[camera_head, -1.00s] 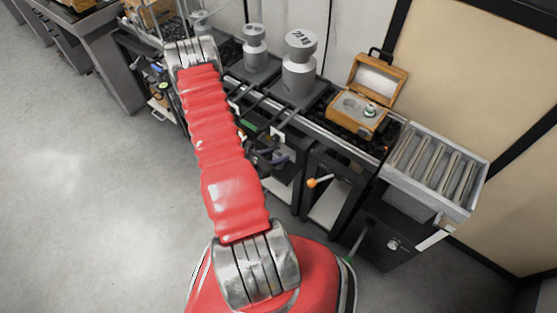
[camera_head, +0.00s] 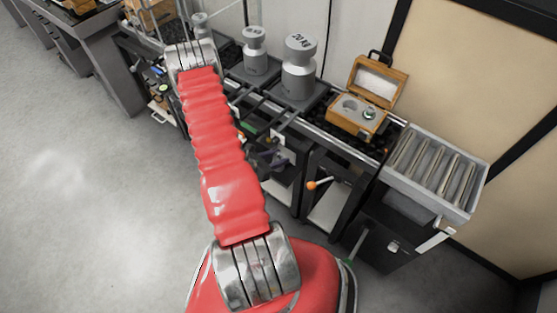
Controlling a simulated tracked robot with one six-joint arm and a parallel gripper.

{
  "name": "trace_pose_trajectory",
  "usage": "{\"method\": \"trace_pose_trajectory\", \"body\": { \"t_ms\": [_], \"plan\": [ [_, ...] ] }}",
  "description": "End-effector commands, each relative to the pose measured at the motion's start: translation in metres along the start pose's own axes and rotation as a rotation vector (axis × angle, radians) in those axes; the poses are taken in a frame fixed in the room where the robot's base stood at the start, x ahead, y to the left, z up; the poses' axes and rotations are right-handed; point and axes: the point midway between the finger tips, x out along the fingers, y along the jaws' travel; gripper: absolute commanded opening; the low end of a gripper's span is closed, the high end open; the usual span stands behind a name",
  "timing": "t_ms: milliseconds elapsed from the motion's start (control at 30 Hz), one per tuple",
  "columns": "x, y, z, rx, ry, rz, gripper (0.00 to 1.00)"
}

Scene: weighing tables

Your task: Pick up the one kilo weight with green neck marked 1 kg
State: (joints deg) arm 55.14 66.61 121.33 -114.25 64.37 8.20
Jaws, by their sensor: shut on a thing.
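A wooden case (camera_head: 350,121) stands open on the bench at the right, its lid tilted back. A small metal weight (camera_head: 369,113) sits in the right part of its inset. I can see no green on its neck and cannot read its marking. No weight that is clearly the green-necked 1 kg one shows. My red arm reaches up and left to a grey metal joint. Beyond that joint my gripper does not show, so its jaws and anything between them are hidden.
A large weight marked 20 KG (camera_head: 299,68), a smaller grey weight (camera_head: 254,52) and another grey weight (camera_head: 201,25) stand along the bench. A grey tray with bars (camera_head: 432,168) is at the right. An orange-knobbed lever (camera_head: 312,185) sticks out in front. The floor at left is clear.

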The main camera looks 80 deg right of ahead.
Motion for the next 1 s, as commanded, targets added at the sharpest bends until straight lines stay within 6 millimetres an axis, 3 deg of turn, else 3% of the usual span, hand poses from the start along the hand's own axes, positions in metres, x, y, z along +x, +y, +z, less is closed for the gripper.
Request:
{"method": "trace_pose_trajectory", "body": {
  "t_ms": [600, 1000],
  "plan": [
    [-0.017, 0.002, 0.033, 0.003, -0.004, 0.003, 0.0],
    [-0.062, 0.002, 0.007, -0.002, -0.002, 0.005, 0.0]
  ]
}}
